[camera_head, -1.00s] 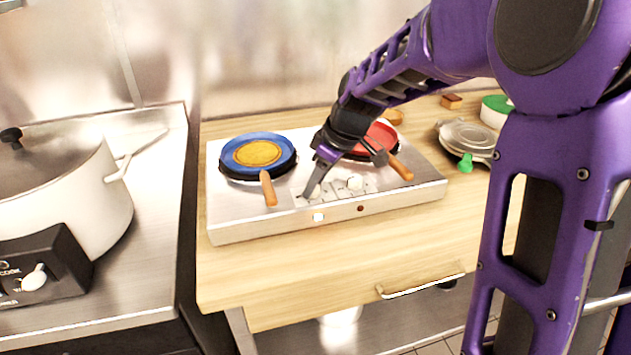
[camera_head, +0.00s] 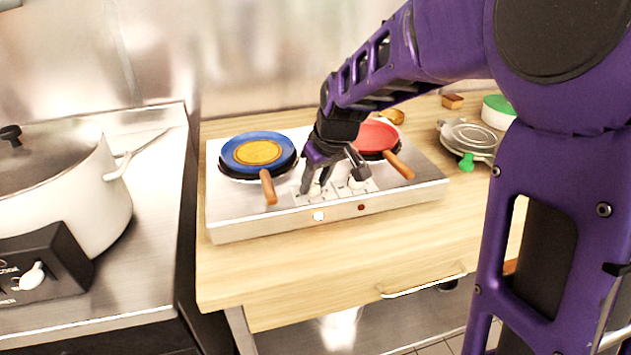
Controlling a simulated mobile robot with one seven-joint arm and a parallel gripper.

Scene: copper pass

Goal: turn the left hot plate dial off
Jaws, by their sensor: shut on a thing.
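The silver hot plate (camera_head: 240,222) stands on the wooden counter, with a control panel at its front middle. The left dial (camera_head: 315,190) is mostly hidden by my gripper (camera_head: 316,186), which points down over it, fingers shut on it. The right dial (camera_head: 357,182) is white and stands just right of my fingers. The left indicator light (camera_head: 318,216) glows bright; the right one (camera_head: 361,207) is dark red. The dial's pointing direction cannot be made out.
A blue pan (camera_head: 239,140) holding a round yellow item sits on the left plate, its wooden handle (camera_head: 268,187) left of my gripper. A red pan (camera_head: 372,133) sits on the right plate, its handle (camera_head: 399,166) pointing forward. A large white pot (camera_head: 85,205) stands at left.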

